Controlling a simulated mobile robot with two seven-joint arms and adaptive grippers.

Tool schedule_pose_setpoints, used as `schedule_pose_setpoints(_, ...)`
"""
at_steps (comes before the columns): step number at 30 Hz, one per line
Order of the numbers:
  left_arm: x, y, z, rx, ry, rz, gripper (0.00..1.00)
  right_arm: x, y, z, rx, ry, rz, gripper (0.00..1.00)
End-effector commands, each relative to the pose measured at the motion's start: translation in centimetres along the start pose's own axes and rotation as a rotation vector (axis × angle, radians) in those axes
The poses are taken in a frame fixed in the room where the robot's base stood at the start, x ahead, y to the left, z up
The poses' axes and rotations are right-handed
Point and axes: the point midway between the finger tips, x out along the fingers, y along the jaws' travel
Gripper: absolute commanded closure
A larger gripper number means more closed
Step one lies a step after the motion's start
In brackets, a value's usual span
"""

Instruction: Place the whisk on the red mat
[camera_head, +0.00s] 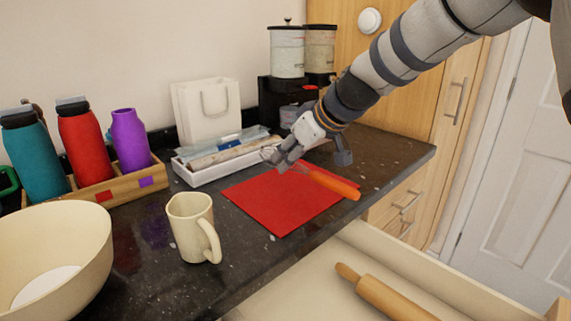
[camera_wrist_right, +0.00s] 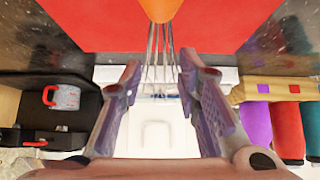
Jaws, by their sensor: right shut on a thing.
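The whisk has an orange handle (camera_head: 333,184) and thin metal wires (camera_wrist_right: 160,50). In the head view it is over the red mat (camera_head: 275,210), with its handle end reaching past the mat's right edge. I cannot tell whether it touches the mat. My right gripper (camera_head: 283,161) is shut on the whisk at its wire end, over the mat's back part. In the right wrist view the wires run between the two fingers (camera_wrist_right: 158,85), with the handle (camera_wrist_right: 160,8) at the top against red. The fingers partly hide the wire end in the head view. My left gripper is not in view.
A cream mug (camera_head: 190,228) and a large bowl (camera_head: 65,250) stand left of the mat. A white tray (camera_head: 198,178) and a bottle rack (camera_head: 115,190) are behind. An open drawer with a rolling pin (camera_head: 385,296) lies below the counter's front edge.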

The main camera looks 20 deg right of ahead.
Motion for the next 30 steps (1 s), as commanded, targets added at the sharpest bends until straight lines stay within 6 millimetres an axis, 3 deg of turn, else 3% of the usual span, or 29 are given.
schedule_pose_setpoints(5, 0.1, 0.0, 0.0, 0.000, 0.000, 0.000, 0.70, 2.4, 0.9, 2.0, 0.005, -0.003, 0.000, 0.98)
schedule_pose_setpoints(15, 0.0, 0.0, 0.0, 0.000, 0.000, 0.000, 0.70, 2.8, 0.9, 2.3, 0.003, -0.003, 0.001, 0.98)
schedule_pose_setpoints(16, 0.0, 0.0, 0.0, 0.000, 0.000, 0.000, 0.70, 2.7, 0.9, 2.3, 0.002, -0.003, 0.001, 0.63)
schedule_pose_setpoints(18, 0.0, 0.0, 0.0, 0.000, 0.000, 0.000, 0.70, 2.7, 0.9, 2.3, 0.002, -0.003, 0.001, 0.49)
schedule_pose_setpoints(26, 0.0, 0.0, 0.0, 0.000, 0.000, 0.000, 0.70, 2.7, 0.9, 2.2, 0.002, -0.002, 0.001, 0.49)
schedule_pose_setpoints(30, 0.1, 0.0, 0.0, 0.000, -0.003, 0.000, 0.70, 1.0, 1.0, 2.0, 0.002, 0.001, 0.002, 0.49)
